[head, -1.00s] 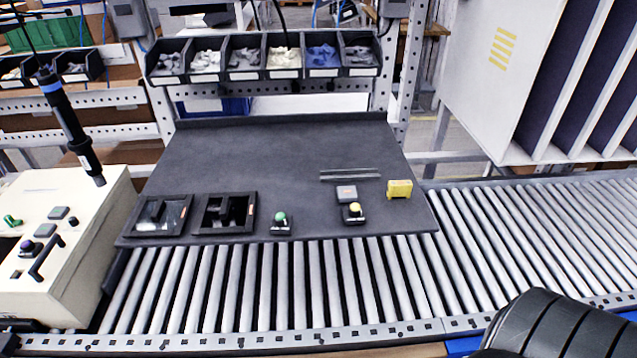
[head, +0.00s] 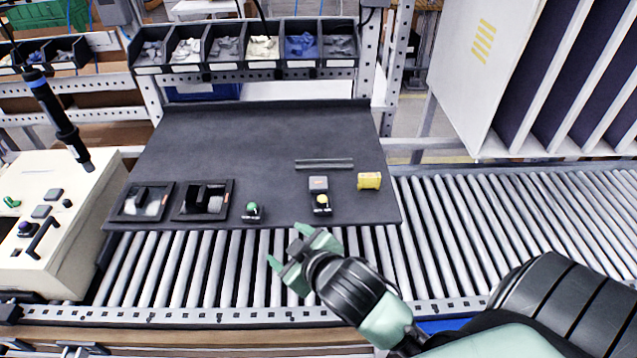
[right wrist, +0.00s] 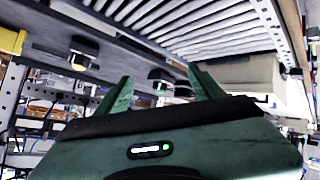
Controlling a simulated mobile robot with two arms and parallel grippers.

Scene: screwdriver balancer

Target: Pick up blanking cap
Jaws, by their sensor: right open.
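A small grey square piece (head: 318,183), which looks like the blanking cap, lies on the dark mat (head: 240,135), just behind a yellow push button (head: 322,203). My right gripper (head: 288,246) is open and empty over the rollers, in front of the mat and to the left of the grey piece, clearly apart from it. In the right wrist view its two green fingers (right wrist: 160,82) are spread with nothing held between them. The grey piece cannot be made out surely there. My left gripper is not in view.
A green button (head: 252,210), two black frames (head: 204,215), a yellow block (head: 369,181) and grey strips (head: 324,164) lie on the mat. Parts bins (head: 245,70) stand behind it. A hanging screwdriver (head: 62,120) and a white control box (head: 60,240) are at left.

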